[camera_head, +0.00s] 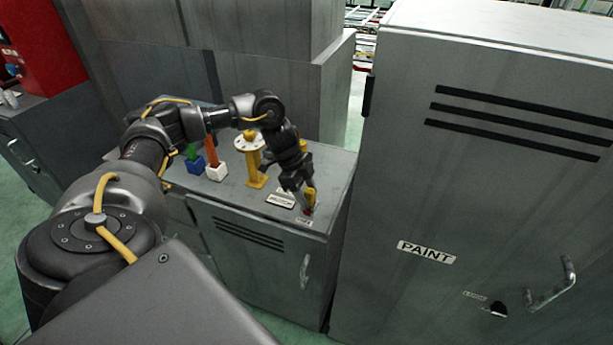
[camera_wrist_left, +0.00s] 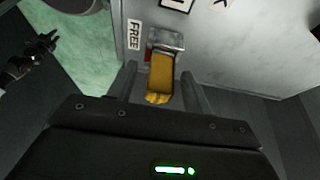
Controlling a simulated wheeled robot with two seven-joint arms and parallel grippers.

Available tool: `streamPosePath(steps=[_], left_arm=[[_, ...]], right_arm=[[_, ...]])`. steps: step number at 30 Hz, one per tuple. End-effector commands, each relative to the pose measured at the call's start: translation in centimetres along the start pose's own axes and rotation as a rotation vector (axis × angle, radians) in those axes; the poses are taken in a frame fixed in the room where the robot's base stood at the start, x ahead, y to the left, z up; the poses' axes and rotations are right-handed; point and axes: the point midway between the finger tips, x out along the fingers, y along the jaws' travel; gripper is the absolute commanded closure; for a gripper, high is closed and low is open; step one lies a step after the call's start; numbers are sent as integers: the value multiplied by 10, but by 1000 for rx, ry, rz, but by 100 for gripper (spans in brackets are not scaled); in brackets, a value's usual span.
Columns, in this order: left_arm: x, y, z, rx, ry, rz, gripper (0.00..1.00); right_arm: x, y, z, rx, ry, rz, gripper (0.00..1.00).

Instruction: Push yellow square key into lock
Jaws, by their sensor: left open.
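The yellow square key (camera_head: 310,197) stands at the front right corner of the low grey cabinet's top. In the left wrist view the yellow key (camera_wrist_left: 160,74) sits between my left gripper's fingers, its far end at a metal lock (camera_wrist_left: 166,40) with a red part beside it. How deep the key sits I cannot tell. My left gripper (camera_head: 303,190) is open around the key, and its spread fingers (camera_wrist_left: 158,82) show on both sides with gaps. A dark gripper (camera_wrist_left: 42,45), apparently my right one, shows small at the left edge of the left wrist view.
The low cabinet top (camera_head: 235,200) also bears a blue-based green piece (camera_head: 194,160), an orange handle in a white base (camera_head: 214,165) and a yellow stand with a round plate (camera_head: 256,165). A tall PAINT cabinet (camera_head: 450,180) stands close on the right.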

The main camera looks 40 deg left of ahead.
Motion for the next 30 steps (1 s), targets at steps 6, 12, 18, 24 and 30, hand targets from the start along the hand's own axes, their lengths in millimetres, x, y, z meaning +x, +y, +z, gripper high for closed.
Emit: streamPosePath(steps=[6,12,18,24,30], left_arm=[[-8,-1,0,0,1,-2,50],[-45,-1,0,2,2,-5,50],[-85,-1,0,0,1,-5,50],[-106,0,0,1,0,-2,50],[-108,0,0,0,0,0,50]], right_arm=[[3,-1,0,0,0,-1,64],[12,-1,1,0,0,-1,64],[14,-1,1,0,0,-1,64],[5,-1,0,0,0,-1,64],[5,0,0,0,0,-1,64]])
